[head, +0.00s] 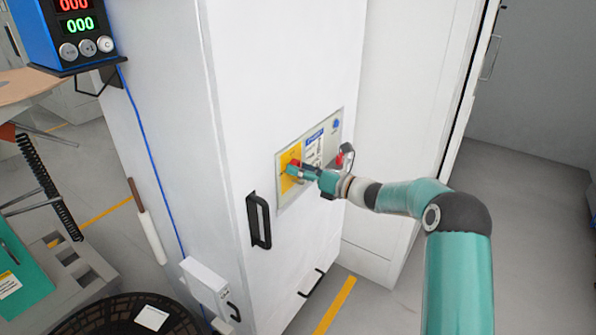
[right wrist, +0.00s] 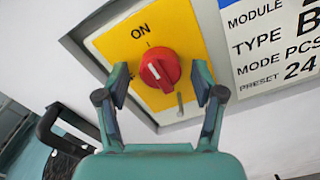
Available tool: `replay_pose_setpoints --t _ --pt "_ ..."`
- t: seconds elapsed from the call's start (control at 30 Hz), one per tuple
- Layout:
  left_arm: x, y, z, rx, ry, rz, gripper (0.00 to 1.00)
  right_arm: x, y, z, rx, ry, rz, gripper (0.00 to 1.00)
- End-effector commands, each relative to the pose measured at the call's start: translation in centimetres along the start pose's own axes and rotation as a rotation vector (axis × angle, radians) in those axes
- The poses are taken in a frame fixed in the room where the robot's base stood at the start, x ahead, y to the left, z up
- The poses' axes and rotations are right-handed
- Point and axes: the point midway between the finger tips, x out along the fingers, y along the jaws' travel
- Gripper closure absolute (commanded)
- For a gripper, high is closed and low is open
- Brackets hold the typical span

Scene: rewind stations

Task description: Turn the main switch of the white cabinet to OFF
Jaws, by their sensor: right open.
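The white cabinet (head: 262,75) stands in the middle of the head view, with a control panel (head: 337,125) on its front. The main switch (right wrist: 160,70) is a red knob on a yellow plate (right wrist: 112,42). Its white mark points up-left, roughly towards the ON label (right wrist: 140,31). The plate's lower part is partly hidden by my gripper. My right gripper (right wrist: 160,82) is open, one finger on each side of the knob, with gaps visible. In the head view the gripper (head: 299,170) is at the yellow plate and partly covers the knob. My left gripper is out of view.
A black handle (head: 258,221) stands out from the cabinet left of the panel. A small red part (head: 341,158) shows at the panel's right side. A blue counter box (head: 72,35) is at upper left, and a dark reel (head: 95,318) is at lower left. Floor at right is clear.

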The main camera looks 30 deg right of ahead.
Motion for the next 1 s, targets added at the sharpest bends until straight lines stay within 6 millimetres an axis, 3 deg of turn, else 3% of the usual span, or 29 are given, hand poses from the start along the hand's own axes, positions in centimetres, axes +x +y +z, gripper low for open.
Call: replay_pose_setpoints --t 0.07,0.43,0.47,0.77,1.0 --pt "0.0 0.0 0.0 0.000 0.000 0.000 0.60 0.0 0.0 0.0 0.000 0.000 0.000 0.32" --pt "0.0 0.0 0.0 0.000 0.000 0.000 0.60 0.0 0.1 0.0 0.000 0.000 0.001 0.92" --pt "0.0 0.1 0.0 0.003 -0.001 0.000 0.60 0.4 1.1 -0.5 0.002 0.002 0.002 0.92" --pt "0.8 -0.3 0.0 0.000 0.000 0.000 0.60 -0.1 0.1 -0.2 -0.041 0.000 0.005 0.92" --pt "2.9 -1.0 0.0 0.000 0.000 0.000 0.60 -0.1 -0.1 -0.4 -0.167 -0.001 0.003 0.92"
